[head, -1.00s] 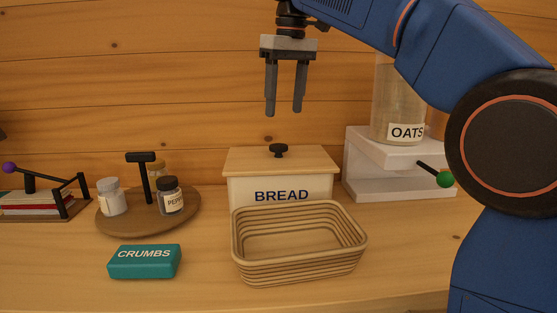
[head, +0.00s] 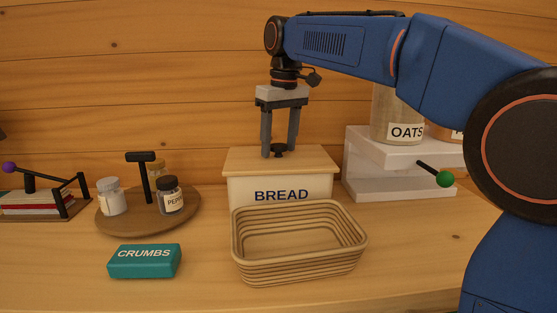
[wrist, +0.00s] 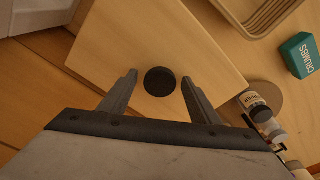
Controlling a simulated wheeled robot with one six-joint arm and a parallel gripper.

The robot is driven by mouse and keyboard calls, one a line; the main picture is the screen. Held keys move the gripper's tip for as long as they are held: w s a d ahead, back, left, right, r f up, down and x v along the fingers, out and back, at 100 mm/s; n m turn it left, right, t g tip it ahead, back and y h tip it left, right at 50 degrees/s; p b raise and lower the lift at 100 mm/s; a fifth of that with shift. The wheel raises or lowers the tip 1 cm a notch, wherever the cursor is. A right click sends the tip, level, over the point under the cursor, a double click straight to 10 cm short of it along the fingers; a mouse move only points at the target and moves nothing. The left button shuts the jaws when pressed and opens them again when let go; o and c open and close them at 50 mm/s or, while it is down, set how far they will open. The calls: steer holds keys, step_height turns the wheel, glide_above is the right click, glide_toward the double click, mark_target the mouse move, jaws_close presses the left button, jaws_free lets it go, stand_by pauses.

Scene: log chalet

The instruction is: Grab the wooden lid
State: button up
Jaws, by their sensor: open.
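The wooden lid (head: 315,162) lies flat on the white box marked BREAD (head: 250,192). A dark round knob (head: 279,151) stands in the middle of the lid. My gripper (head: 279,155) is open and points down over the lid, its fingertips at about the knob's height, one on each side of it. In the wrist view the knob (wrist: 159,81) shows between the two fingertips, with a gap on both sides. The lid (wrist: 140,35) fills much of that view.
An empty ribbed basket (head: 298,270) stands right in front of the bread box. A teal CRUMBS box (head: 144,262) and a round tray (head: 120,222) with jars are at left. A white stand (head: 375,188) with an OATS jar (head: 398,115) is at right.

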steer(key=shift+f, duration=0.1)
steer(key=shift+c, duration=0.4)
jaws_close()
